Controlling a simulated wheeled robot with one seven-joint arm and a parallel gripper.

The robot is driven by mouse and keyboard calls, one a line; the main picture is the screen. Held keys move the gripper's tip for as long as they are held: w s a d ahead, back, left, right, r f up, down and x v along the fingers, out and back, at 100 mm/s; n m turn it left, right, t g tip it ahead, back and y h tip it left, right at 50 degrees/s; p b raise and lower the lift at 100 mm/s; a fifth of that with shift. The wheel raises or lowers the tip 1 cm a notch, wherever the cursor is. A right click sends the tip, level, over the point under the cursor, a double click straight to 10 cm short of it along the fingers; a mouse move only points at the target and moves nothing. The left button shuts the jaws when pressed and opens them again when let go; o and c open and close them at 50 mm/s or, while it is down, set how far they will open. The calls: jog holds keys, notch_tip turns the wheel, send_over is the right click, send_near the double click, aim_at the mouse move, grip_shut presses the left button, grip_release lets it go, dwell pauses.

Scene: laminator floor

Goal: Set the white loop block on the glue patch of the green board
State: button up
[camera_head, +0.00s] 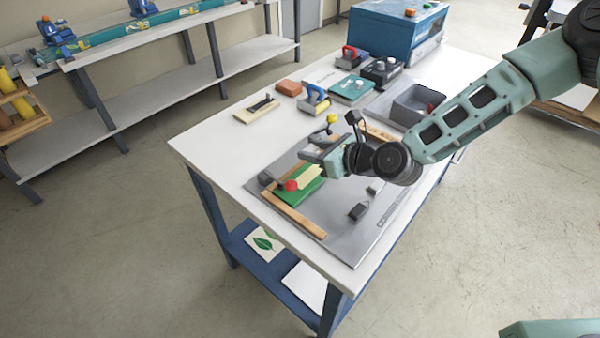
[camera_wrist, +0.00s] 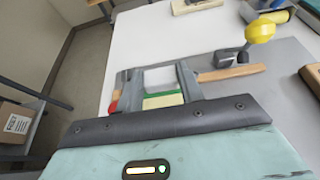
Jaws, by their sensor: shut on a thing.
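The green board (camera_head: 290,197) lies on the grey plate at the near end of the table. Its pale yellow glue patch (camera_head: 308,176) shows in the head view, just below my gripper (camera_head: 314,157). In the wrist view, my gripper (camera_wrist: 159,82) is shut on the white loop block (camera_wrist: 159,77), which sits between the two fingers. In the head view the block is hidden or too small to make out. I cannot tell whether it touches the patch.
A red-knobbed clamp (camera_head: 291,185) stands at the board's near left, and a yellow-knobbed clamp (camera_head: 331,119) behind my gripper. A wooden rail (camera_head: 298,220) runs along the board's front edge. A grey bin (camera_head: 415,104) and several tools stand farther back. The table's left side is clear.

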aim_at(314, 177)
jog(key=shift+f+p, duration=0.55)
jog(key=shift+f, duration=2.85)
jog(key=shift+f, duration=0.2)
jog(key=o, duration=1)
jog(key=shift+o, duration=0.2)
jog(key=shift+r, duration=0.15)
